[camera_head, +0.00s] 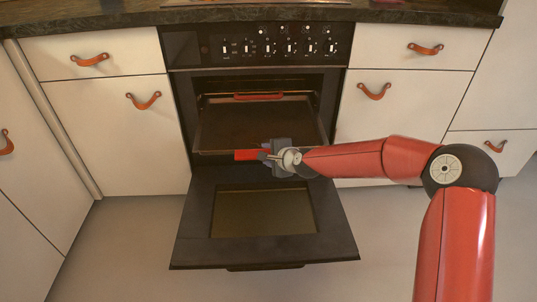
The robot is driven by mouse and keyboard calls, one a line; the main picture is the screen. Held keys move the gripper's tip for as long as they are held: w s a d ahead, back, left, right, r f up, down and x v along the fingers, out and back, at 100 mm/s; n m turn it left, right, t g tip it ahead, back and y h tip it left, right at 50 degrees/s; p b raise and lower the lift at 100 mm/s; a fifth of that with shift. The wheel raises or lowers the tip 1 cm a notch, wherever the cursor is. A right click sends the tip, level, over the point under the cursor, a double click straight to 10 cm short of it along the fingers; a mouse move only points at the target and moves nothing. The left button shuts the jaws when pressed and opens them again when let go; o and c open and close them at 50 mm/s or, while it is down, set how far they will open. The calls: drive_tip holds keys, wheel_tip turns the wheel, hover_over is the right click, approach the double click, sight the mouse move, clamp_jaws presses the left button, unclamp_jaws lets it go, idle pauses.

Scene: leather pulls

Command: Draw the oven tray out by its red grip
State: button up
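The dark oven tray (255,121) lies level in the open oven, its front edge near the mouth of the cavity. A red grip (246,155) shows at the tray's front edge, its right part hidden behind my gripper. My gripper (268,153) is at the right of the visible red part, overlapping it in the picture. Its fingers are small and partly hidden by my wrist, so I cannot tell whether they are closed on the grip. A second red bar (258,96) shows at the back of the tray or just above it.
The oven door (190,238) hangs folded down below the tray and juts toward me. White drawers and cupboards with leather pulls (144,101) flank the oven. A control panel (260,46) and dark countertop (130,20) are above. The floor (120,235) to the left of the door is clear.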

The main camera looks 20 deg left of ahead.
drive_tip(key=shift+o, duration=0.9)
drive_tip(key=shift+r, duration=0.1)
drive_tip(key=v, duration=0.7)
drive_tip(key=shift+s+d, duration=0.2)
drive_tip(key=shift+d, duration=0.1)
drive_tip(key=shift+r, duration=0.15)
